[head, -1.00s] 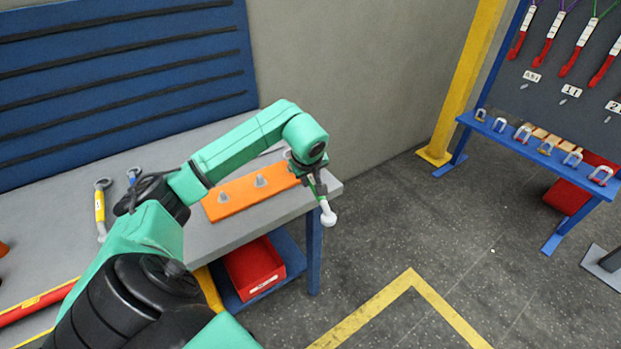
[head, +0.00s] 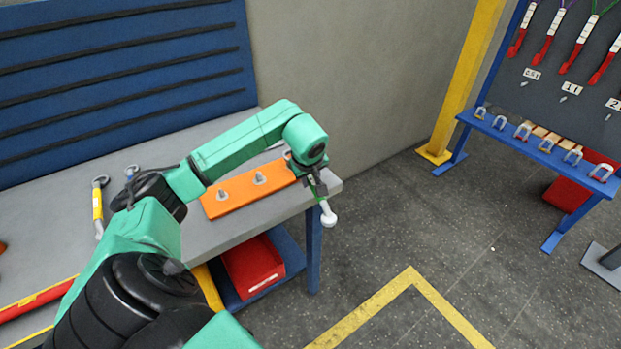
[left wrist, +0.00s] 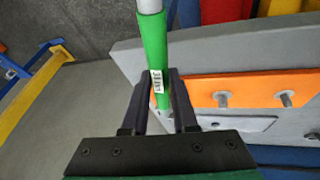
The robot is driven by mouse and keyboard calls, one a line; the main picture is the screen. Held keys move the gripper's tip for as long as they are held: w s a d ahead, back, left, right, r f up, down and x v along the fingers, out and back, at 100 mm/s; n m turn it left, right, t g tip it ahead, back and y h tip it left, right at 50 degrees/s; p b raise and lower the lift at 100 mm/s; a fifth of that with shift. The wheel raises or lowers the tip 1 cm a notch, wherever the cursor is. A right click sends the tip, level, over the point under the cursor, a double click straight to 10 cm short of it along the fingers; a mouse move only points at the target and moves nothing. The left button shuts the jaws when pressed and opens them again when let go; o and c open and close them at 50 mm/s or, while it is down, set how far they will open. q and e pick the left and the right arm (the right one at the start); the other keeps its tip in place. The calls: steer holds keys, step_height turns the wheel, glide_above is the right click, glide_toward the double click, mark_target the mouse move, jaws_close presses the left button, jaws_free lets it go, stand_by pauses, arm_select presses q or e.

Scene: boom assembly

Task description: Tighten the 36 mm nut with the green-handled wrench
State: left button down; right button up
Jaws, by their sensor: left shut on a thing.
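My left gripper (head: 312,184) is shut on the green-handled wrench (head: 328,216), over the right end of the workbench. In the head view, the wrench's pale end hangs down past the bench edge; my arm hides much of the rest. In the left wrist view, the green handle (left wrist: 152,50) stands between the two fingers (left wrist: 158,95) of my left gripper. An orange plate (head: 236,196) lies on the bench, with upright bolts (head: 259,178) showing. The same plate (left wrist: 255,88) is right of the fingers in the left wrist view. I cannot tell which nut is 36 mm. My right gripper is out of view.
A yellow-handled wrench (head: 97,205) and a blue one lie on the grey workbench (head: 58,232), left of my arm. A red bin (head: 252,268) is under the bench. A blue rack with shackles (head: 545,145) stands at the right. The floor between is clear.

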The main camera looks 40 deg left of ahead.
arm_select(q)
steer(key=shift+f+b, duration=1.25)
steer(key=shift+f, duration=0.35)
steer(key=shift+s+a+m+b, duration=0.3)
steer(key=shift+s+m+b, duration=0.05)
steer(key=shift+s+m, duration=0.1)
steer(key=shift+s+a+m+h+b, duration=0.25)
steer(key=shift+s+a+h+b, duration=0.05)
steer(key=shift+s+b, duration=0.15)
